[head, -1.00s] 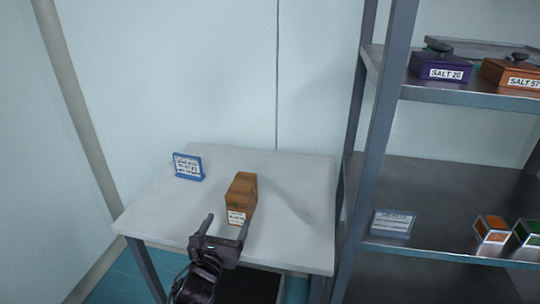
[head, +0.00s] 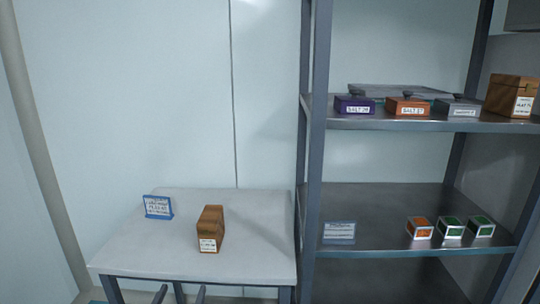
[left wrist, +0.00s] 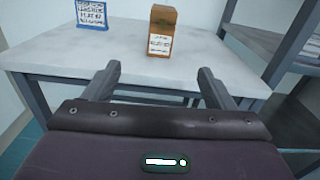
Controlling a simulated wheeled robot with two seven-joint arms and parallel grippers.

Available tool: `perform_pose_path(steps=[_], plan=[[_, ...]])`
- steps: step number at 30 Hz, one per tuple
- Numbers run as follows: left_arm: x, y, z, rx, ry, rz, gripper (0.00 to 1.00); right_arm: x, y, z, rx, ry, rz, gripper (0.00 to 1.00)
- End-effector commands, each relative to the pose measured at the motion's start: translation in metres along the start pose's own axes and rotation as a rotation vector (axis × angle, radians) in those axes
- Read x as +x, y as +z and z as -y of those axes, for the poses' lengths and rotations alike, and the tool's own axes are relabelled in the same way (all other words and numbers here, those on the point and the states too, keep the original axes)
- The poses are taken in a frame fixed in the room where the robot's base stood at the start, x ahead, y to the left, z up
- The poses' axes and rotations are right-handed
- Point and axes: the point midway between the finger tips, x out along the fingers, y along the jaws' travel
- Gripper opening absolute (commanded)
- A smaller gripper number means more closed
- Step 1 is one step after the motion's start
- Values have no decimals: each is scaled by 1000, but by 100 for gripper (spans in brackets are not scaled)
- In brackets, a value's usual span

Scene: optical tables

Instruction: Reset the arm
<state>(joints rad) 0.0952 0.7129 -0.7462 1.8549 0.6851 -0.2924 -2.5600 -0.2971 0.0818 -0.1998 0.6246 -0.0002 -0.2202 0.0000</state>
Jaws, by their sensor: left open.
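My left gripper (left wrist: 158,85) is open and empty in the left wrist view, its two fingers apart at the front edge of the white table (left wrist: 55,52). In the head view only its fingertips (head: 180,295) show at the bottom edge. A wooden box (head: 210,228) with a white label stands upright on the table, beyond the gripper and apart from it. It also shows in the left wrist view (left wrist: 163,20). A blue-framed sign (head: 158,207) stands on the table to the left of the box. My right gripper is out of view.
A metal shelf rack (head: 316,150) stands right of the table. Its upper shelf holds a purple box (head: 354,106), an orange box (head: 407,107), a grey box (head: 457,108) and a wooden box (head: 512,97). The lower shelf holds a sign (head: 339,232) and small orange and green boxes (head: 451,228).

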Motion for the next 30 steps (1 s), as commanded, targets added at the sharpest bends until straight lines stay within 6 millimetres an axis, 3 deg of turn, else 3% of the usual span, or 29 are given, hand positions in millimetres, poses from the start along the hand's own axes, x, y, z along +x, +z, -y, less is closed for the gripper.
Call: perform_pose_path(steps=[8, 11, 17, 20, 23, 26, 30], plan=[[5, -45, -17, -176, 44, -77, 78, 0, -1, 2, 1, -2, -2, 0], [5, -71, -26, -273, 75, -117, 78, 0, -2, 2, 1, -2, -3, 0], [-3, -141, -51, -538, 177, -222, 78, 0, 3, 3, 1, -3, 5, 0], [-17, -191, -66, -719, 265, -286, 78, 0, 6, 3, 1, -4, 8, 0], [-45, -256, -84, -953, 403, -358, 78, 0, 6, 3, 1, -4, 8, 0], [-85, -322, -96, -1197, 573, -415, 78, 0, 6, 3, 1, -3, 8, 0], [-157, -402, -102, -1509, 844, -452, 78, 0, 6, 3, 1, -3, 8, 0]])
